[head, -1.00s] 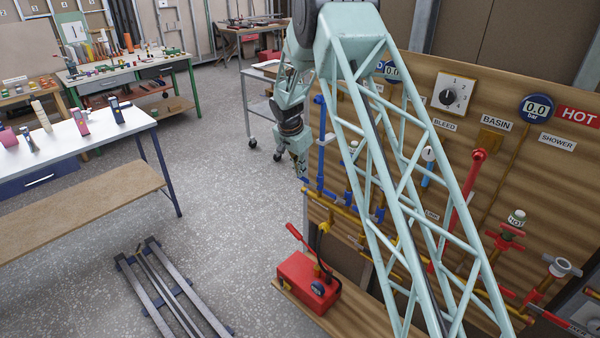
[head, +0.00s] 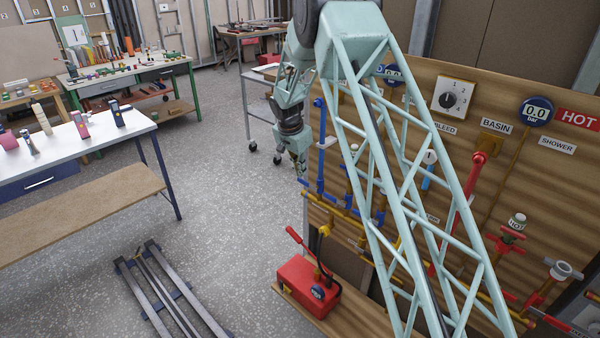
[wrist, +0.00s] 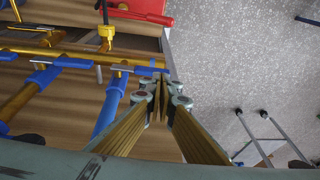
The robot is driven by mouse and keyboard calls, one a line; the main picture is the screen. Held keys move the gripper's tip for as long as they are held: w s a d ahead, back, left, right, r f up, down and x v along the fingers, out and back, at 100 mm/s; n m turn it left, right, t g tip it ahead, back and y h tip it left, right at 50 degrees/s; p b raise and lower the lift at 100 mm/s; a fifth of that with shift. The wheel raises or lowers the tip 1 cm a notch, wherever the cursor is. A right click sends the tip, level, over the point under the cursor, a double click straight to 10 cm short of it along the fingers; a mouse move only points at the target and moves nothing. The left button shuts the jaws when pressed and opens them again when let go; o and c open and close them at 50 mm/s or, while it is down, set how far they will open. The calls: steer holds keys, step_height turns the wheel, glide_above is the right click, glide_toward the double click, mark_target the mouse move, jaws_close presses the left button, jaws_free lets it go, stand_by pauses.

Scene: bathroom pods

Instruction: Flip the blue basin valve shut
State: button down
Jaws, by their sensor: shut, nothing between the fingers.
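My gripper (wrist: 161,88) is shut and empty, pointing at the blue and brass pipework. In the head view my gripper (head: 302,178) hangs at the left edge of the wooden pipe panel, beside a blue upright pipe (head: 321,145). In the wrist view a blue lever-like part (wrist: 152,71) with a silver stub lies just beyond the fingertips; I cannot tell whether they touch. A similar blue part (wrist: 72,62) is farther left on the brass pipe. I cannot tell which is the basin valve. My arm's lattice hides much of the pipework in the head view.
The wooden panel (head: 540,185) carries a BASIN label (head: 496,127), a red pipe (head: 470,190) and gauges. A red pump box (head: 308,285) stands on the ledge below. A wheeled trolley (wrist: 270,135) is right of my gripper in the wrist view.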

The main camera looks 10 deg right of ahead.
steer(key=a+r, duration=0.3)
steer(key=r, duration=1)
steer(key=shift+s+r, duration=0.2)
steer(key=shift+s, duration=0.2)
steer(key=s+d+r+n+b, duration=0.1)
steer(key=s+r+n, duration=0.1)
steer(key=s+r, duration=0.75)
steer(key=s+d+r+n, duration=0.15)
steer(key=s+r, duration=0.45)
steer(key=s, duration=0.6)
steer(key=s+d+r+n+b, duration=0.1)
steer(key=s+d+r+n, duration=0.1)
steer(key=s+r, duration=0.75)
steer(key=s+f+n+y+b, duration=0.1)
steer(key=s+f+n, duration=0.1)
steer(key=s, duration=1.8)
steer(key=s+f+n+t+y+b, duration=0.1)
steer(key=s+f+n, duration=0.2)
steer(key=s, duration=1.7)
steer(key=shift+s+a+f, duration=0.2)
steer(key=shift+s+a, duration=0.15)
steer(key=shift+s, duration=0.05)
